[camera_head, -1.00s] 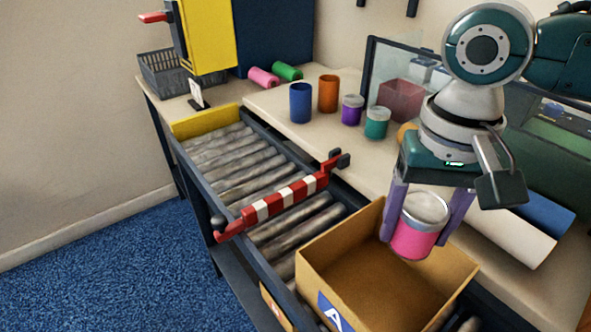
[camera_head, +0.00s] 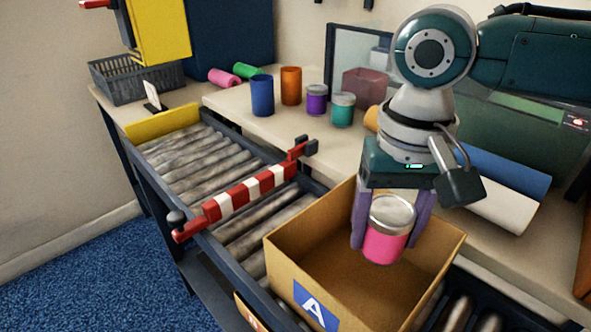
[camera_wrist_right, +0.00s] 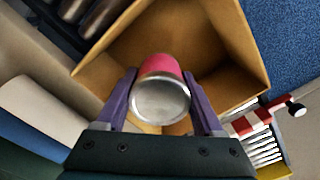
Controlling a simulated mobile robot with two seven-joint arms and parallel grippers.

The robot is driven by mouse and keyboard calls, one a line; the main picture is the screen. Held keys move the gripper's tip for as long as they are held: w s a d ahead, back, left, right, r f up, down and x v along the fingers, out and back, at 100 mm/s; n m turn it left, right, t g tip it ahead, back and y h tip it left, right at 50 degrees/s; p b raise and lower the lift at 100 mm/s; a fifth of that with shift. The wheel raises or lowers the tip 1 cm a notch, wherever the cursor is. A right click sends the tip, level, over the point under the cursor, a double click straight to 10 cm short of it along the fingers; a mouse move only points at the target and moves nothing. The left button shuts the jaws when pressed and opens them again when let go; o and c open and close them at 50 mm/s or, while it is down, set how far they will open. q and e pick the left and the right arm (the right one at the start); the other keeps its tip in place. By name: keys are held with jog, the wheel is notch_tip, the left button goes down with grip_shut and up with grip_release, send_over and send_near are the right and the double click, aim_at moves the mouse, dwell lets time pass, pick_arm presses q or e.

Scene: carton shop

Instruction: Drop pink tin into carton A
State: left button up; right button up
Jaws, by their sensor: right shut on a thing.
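The pink tin (camera_head: 384,247) has a silvery lid and is held upright between the purple fingers of my right gripper (camera_head: 388,222). The gripper is shut on it, over the opening of carton A (camera_head: 362,287). Carton A is an open brown box with a blue "A" label, standing on the roller conveyor. In the right wrist view the tin (camera_wrist_right: 162,70) sits between both fingers (camera_wrist_right: 163,100), with the carton's inside (camera_wrist_right: 205,35) behind it. My left gripper is not in view.
A red-and-white striped bar (camera_head: 245,194) crosses the rollers (camera_head: 200,165) left of the carton. Blue (camera_head: 262,96), orange (camera_head: 291,86), purple (camera_head: 316,100) and teal (camera_head: 342,110) containers stand on the bench behind. Paper rolls (camera_head: 500,205) lie at the right.

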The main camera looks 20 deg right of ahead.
jog(key=o, duration=1.5)
jog(key=shift+r, duration=0.1)
notch_tip(320, 180, up, 10)
jog(key=p, duration=0.2)
jog(key=shift+p, duration=0.35)
